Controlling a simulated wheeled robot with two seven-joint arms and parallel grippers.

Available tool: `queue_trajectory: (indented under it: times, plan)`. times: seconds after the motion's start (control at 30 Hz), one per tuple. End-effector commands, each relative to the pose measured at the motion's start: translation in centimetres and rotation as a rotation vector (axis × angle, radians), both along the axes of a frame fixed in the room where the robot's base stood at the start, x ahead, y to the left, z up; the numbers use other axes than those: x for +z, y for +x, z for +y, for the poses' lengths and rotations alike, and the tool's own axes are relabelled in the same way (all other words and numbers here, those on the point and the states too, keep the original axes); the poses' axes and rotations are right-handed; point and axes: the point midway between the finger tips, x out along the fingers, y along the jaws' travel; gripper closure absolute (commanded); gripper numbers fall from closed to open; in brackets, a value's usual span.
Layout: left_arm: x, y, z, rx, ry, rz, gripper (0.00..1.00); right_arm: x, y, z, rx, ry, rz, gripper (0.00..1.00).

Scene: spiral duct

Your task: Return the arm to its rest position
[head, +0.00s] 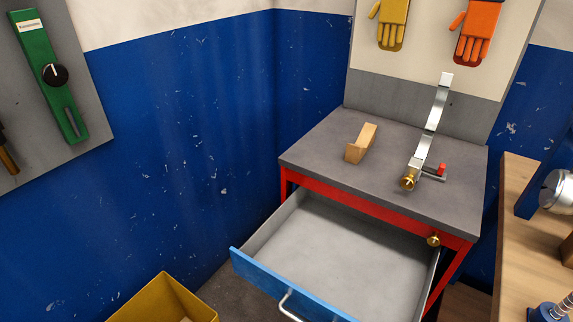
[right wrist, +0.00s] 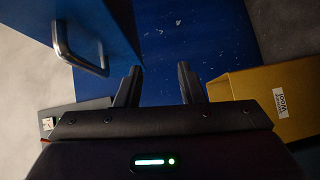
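My right gripper (right wrist: 160,84) shows in the right wrist view with its two dark fingers apart and nothing between them. Beyond the fingers is the scratched blue wall. The blue drawer front with its metal handle (right wrist: 75,55) is at the upper left of that view, apart from the fingers. A yellow bin (right wrist: 250,115) with a white label is to the right of the fingers. Neither gripper shows in the head view, and no arm crosses it.
In the head view, the drawer (head: 330,250) stands pulled out and looks empty under the grey-topped workbench (head: 320,150). A wooden block (head: 361,143) and a curved metal strip in a clamp (head: 425,150) are on the bench. The yellow bin (head: 165,300) stands at the lower left. A wooden bench (head: 520,230) is at right.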

Motion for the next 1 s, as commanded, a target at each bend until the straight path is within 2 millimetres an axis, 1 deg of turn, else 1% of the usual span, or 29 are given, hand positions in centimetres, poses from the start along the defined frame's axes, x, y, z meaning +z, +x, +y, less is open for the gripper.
queue_trajectory:
  times: [0.03,0.07,0.1,0.17,0.2,0.27,0.3,0.37,0.4,0.5,0.6,0.7,0.8,1.0]
  plan:
    - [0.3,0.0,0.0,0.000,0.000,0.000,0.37,-3.5,-0.4,-0.9,-0.003,0.054,0.121,0.65]
    - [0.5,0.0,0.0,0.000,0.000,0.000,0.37,-5.8,-0.9,-1.5,-0.011,0.097,0.200,0.65]
    - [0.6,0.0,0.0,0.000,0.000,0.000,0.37,-8.6,-1.6,-2.4,-0.035,0.156,0.308,0.65]
    - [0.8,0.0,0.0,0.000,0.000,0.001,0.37,-12.7,-3.0,-4.0,-0.089,0.244,0.468,0.65]
    - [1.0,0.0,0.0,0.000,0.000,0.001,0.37,-15.3,-4.1,-5.2,-0.140,0.304,0.572,0.65]
    - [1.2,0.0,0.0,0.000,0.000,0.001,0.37,-19.0,-6.1,-7.2,-0.238,0.393,0.725,0.65]
    - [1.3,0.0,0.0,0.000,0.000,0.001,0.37,-21.2,-7.6,-8.6,-0.317,0.451,0.823,0.65]
    - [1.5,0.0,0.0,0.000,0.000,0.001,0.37,-24.1,-10.1,-10.6,-0.452,0.535,0.958,0.65]
    - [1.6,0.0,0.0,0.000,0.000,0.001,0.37,-25.8,-11.9,-12.0,-0.551,0.587,1.036,0.65]
    - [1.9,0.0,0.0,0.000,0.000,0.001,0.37,-28.7,-16.1,-14.8,-0.795,0.697,1.186,0.65]
    - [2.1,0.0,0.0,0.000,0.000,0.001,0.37,-30.2,-19.5,-16.6,-0.997,0.771,1.271,0.65]
    - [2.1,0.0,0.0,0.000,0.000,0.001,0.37,-30.8,-21.4,-17.5,-1.116,0.809,1.310,0.65]
    - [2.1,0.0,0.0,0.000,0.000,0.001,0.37,-31.0,-22.1,-17.8,-1.162,0.824,1.322,0.65]
    - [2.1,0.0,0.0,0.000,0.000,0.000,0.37,-31.0,-22.2,-17.8,-1.163,0.825,1.322,0.65]
